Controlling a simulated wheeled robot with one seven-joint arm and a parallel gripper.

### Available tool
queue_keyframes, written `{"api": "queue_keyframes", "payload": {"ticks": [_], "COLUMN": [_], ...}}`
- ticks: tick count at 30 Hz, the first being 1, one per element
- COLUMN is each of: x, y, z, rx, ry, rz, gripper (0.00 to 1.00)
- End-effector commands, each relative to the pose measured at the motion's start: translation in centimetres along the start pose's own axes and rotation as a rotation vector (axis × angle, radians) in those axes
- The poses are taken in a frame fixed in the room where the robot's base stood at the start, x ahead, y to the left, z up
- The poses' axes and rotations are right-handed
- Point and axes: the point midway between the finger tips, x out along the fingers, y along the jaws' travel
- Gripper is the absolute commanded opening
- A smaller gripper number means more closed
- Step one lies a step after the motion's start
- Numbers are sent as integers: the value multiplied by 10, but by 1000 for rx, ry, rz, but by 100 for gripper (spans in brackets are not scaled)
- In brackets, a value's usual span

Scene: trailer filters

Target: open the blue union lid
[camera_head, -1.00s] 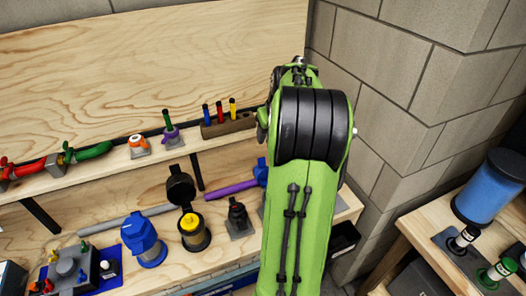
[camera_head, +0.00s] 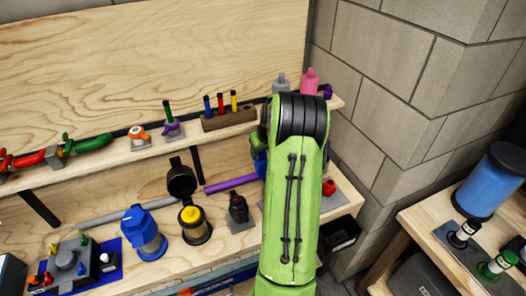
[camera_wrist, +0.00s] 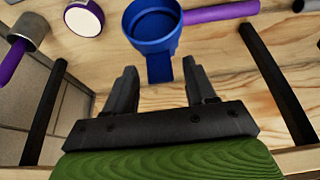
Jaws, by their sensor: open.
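In the wrist view a blue union (camera_wrist: 152,25) shows at the top centre. It has a round, hollow-looking blue part and a flat blue tab (camera_wrist: 159,68) pointing towards my gripper (camera_wrist: 160,70). My gripper is open, with its two dark fingers on either side of the tab. I cannot tell whether they touch it. In the head view only a sliver of the blue union (camera_head: 260,164) shows, at the right end of a purple pipe (camera_head: 231,184). My green arm covers the rest of it and my gripper.
A purple-rimmed white disc (camera_wrist: 84,18) and a grey fitting (camera_wrist: 30,31) are near the union. A block wall (camera_head: 395,120) bounds the right.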

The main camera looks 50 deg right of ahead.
Motion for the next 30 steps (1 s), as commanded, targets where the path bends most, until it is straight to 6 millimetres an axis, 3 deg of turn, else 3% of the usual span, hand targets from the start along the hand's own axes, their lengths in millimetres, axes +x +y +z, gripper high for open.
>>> {"api": "queue_keyframes", "payload": {"ticks": [2,13,22,30], "x": [0,-1,-1,-6], "y": [0,0,1,0], "z": [0,0,2,16], "rx": [0,0,0,0], "ry": [0,0,14,106], "rz": [0,0,1,3], "gripper": [55,0,0,0]}}
